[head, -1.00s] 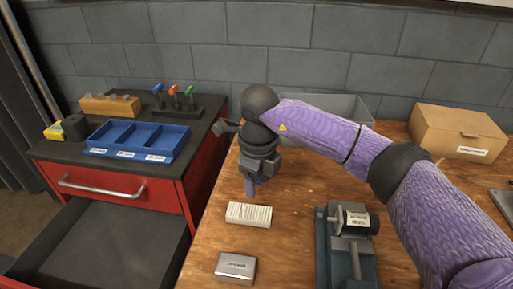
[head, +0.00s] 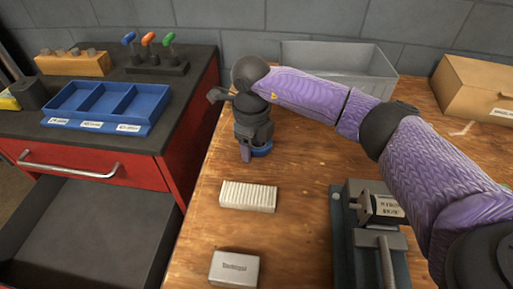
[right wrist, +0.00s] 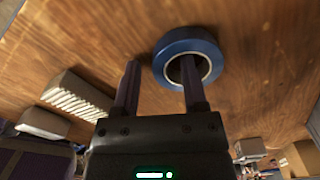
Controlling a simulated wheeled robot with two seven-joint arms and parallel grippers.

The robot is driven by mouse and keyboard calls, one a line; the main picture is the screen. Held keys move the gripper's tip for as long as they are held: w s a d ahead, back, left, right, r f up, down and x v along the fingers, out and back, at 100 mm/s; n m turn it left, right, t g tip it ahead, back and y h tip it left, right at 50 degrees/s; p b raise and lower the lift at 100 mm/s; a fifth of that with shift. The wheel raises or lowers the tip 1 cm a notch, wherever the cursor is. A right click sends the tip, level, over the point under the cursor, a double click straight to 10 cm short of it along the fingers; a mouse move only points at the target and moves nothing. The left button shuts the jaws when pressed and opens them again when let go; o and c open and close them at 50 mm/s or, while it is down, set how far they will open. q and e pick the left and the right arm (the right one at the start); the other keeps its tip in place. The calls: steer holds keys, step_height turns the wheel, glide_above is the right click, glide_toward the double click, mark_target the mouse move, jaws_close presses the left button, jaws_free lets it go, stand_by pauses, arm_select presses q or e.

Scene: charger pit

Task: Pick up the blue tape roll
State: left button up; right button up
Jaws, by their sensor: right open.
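The blue tape roll (head: 263,150) lies on the wooden bench, mostly hidden behind my right gripper (head: 249,154). In the right wrist view the tape roll (right wrist: 207,48) shows as a blue ring with a pale core and an open hole. My right gripper (right wrist: 160,80) is open and points down at it. One finger lines up with the roll's hole, and the other is outside the ring to the left. The blue wall lies between them. I cannot tell whether the fingertip is inside the hole or just above it. My left gripper is not in view.
A ribbed white block (head: 248,196) and a small labelled box (head: 234,269) lie nearer on the bench. A vise (head: 372,235) stands right. A grey bin (head: 340,60) and cardboard box (head: 478,88) are behind. A red cabinet (head: 185,125) with a blue tray (head: 107,105) stands left.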

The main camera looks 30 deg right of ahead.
jaws_close()
stand_by(0.4)
